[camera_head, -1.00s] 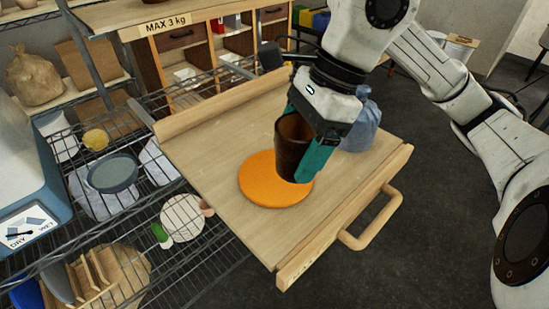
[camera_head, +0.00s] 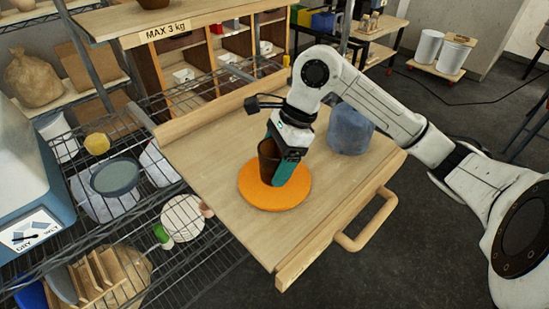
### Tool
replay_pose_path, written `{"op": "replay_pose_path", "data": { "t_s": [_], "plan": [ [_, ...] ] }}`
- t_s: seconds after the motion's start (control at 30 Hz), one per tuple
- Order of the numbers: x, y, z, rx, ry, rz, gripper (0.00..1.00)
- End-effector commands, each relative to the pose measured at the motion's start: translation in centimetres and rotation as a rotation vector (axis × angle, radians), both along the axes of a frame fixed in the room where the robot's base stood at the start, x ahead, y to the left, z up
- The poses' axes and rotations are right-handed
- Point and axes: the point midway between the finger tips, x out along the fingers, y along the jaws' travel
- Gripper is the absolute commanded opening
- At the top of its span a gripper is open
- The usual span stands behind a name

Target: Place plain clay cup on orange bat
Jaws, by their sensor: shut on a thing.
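A dark brown cup (camera_head: 265,163) is upright over the middle of the orange bat (camera_head: 252,193), a flat round disc lying on the wooden board (camera_head: 215,158). My gripper (camera_head: 279,165), with teal fingers, is shut on the cup and reaches it from its right side. The near finger covers the cup's right part. The cup's base is at or very close to the bat's surface; I cannot tell whether they touch.
A blue-grey wrapped lump (camera_head: 349,130) stands on the board right of my gripper. The board has a raised back edge and a wooden handle (camera_head: 368,225) at front right. A wire rack (camera_head: 120,235) with dishes is at left. The board's front is clear.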

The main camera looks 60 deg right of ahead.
Motion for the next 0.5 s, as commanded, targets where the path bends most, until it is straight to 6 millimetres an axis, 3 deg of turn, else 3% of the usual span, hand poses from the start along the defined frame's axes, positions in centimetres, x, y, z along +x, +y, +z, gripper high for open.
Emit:
{"op": "replay_pose_path", "data": {
  "t_s": [0.47, 0.5],
  "plan": [
    [0.00, -0.02, -0.55, -0.001, -0.001, 0.001, 0.35],
    [0.00, -0.01, -0.43, -0.001, 0.000, 0.000, 0.79]
  ]
}}
